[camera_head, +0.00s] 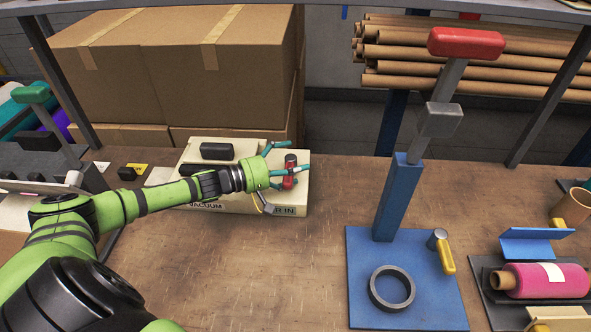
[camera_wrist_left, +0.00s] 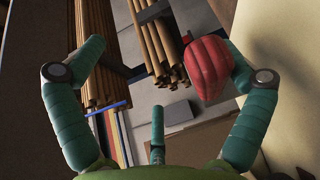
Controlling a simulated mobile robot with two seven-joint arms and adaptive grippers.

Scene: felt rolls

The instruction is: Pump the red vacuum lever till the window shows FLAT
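The cream vacuum unit (camera_head: 245,203) stands at the back of the bench, with partly hidden VACUUM lettering on its front. Its small red lever (camera_head: 290,181) has a dark top and stands near the unit's right end. My left gripper (camera_head: 277,170) is at the lever with its fingers spread around it. In the left wrist view the red grip (camera_wrist_left: 208,68) lies between the open fingers, close to the right-hand one; I cannot tell whether they touch. A dark panel (camera_head: 217,151) sits on the unit's top; no FLAT reading is legible. My right gripper is out of view.
A blue press (camera_head: 398,195) with a red-topped handle (camera_head: 465,43) stands to the right, a dark ring (camera_head: 392,288) on its base. A pink roll (camera_head: 545,280) lies at far right. Cardboard boxes (camera_head: 180,70) rise behind the unit. The middle bench is clear.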

